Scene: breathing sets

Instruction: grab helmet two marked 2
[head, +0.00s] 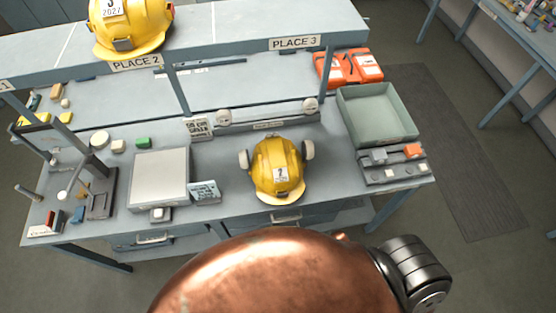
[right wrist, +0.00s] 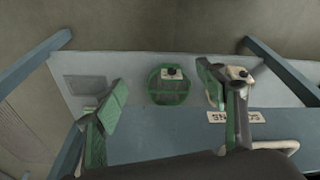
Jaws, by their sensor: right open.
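A yellow helmet (head: 279,168) sits on the workbench in the head view, between two pale round pads on a holder. Its small white label carries one digit that looks like a 2, too small to read surely. Another yellow helmet (head: 131,30) sits on the upper shelf by the PLACE 2 sign, its label cut by the top edge. My right gripper (right wrist: 163,82) is open in the right wrist view, with green fingers apart and nothing held between them. No helmet shows in that view. My left gripper is out of view.
A grey-green tray (head: 378,113) and orange cases (head: 348,66) stand at the bench's right. A pale box (head: 159,178) and small cards are left of the helmet. In the right wrist view a round green mesh piece (right wrist: 168,86) lies near a lettered sign (right wrist: 236,117).

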